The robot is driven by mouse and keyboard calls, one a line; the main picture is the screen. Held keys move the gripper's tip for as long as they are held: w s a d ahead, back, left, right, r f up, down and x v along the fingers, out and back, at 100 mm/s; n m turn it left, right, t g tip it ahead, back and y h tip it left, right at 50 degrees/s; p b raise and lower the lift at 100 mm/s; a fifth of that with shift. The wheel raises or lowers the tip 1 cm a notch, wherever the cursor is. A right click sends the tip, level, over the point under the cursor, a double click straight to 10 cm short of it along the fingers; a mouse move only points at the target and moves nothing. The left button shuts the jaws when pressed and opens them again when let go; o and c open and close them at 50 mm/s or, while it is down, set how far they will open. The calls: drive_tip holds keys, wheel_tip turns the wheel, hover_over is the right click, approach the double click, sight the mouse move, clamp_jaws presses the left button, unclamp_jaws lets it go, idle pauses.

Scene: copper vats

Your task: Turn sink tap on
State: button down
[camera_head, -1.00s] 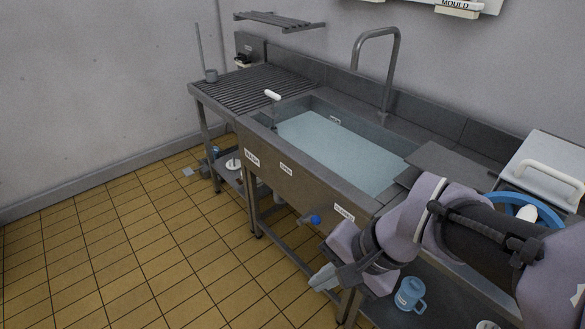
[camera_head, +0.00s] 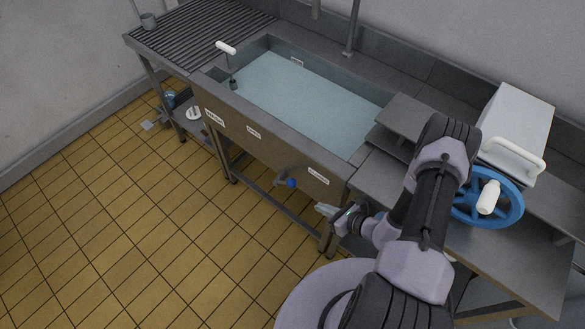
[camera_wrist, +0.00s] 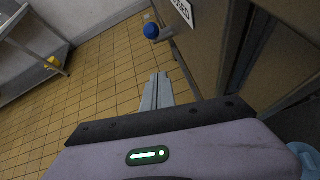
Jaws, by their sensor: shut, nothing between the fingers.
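The sink (camera_head: 205,95) is a steel basin holding pale blue water. A grey gooseneck spout (camera_head: 353,30) rises behind it, its top cut off in the head view. A small tap with a blue knob (camera_head: 291,183) sticks out low on the sink's front, between two white labels too small to read surely. My gripper (camera_head: 326,210) is shut and empty, a little right of and below the blue knob in the head view. In the wrist view the closed fingertips (camera_wrist: 158,78) point toward the blue knob (camera_wrist: 151,31), with a gap visible between them.
A white-handled rod (camera_head: 226,48) stands at the basin's left end. A blue handwheel (camera_head: 487,197) and a white box with a handle (camera_head: 516,125) are at the right. The tiled floor (camera_head: 130,240) before the sink is clear.

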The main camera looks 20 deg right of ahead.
sight(292, 184)
drive_tip(key=w+a+f+b, duration=0.2)
drive_tip(key=w+a, duration=0.3)
drive_tip(key=w, duration=0.3)
drive_tip(key=shift+w+a+b, duration=0.35)
drive_tip(key=shift+w+b, duration=0.05)
drive_tip(key=shift+b, duration=0.25)
drive_tip(key=w+r, duration=0.1)
drive_tip(key=a+r+p, duration=0.1)
drive_tip(key=shift+w+a+r, duration=0.15)
drive_tip(key=shift+w+r, duration=0.25)
drive_tip(key=shift+f, duration=0.1)
